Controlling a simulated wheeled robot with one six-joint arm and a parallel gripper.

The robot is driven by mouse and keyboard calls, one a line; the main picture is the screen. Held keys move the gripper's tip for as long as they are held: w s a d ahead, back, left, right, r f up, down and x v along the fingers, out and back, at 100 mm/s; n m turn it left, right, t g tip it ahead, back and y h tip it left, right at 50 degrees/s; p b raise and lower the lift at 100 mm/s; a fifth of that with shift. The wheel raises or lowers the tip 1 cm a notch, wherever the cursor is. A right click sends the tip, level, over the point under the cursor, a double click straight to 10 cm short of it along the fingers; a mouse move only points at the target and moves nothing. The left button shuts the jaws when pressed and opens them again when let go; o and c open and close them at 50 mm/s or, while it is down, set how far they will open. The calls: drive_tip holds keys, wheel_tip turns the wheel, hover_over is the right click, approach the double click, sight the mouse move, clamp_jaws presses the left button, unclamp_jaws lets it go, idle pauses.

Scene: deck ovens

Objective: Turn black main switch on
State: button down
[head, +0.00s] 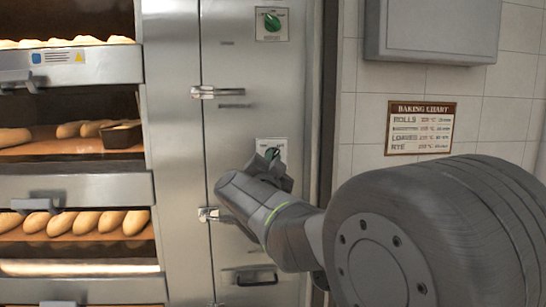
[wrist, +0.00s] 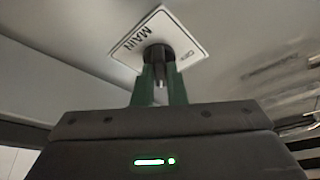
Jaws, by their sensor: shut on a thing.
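The black main switch (wrist: 158,54) shows in the wrist view on a white plate (wrist: 128,60) lettered "MAIN"; a smaller word at the plate's other end is hard to read. My gripper (wrist: 160,82) has its two green fingers shut on the switch, one on each side. The fingers hide part of the knob, so its exact setting is hard to tell. In the head view my gripper (head: 273,157) is at the lower plate (head: 264,144) on the steel oven panel, and my wrist covers much of that area.
A green knob (head: 271,22) sits on another plate higher on the panel. Two metal latches (head: 205,92) (head: 208,214) stick out along the panel's left seam. Oven decks with loaves (head: 90,222) are at left. A baking chart (head: 420,128) and a grey box (head: 432,30) hang at right.

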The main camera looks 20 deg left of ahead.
drive_tip(key=shift+m+h, duration=0.5)
drive_tip(key=shift+m, duration=0.3)
drive_tip(key=shift+p, duration=0.3)
drive_tip(key=c, duration=1.5)
unclamp_jaws()
drive_tip(key=shift+o, duration=0.2)
drive_tip(key=shift+s, duration=0.1)
drive_tip(key=b+v, duration=0.2)
drive_tip(key=v, duration=1.1)
drive_tip(key=shift+s, duration=0.35)
drive_tip(key=shift+w, duration=0.1)
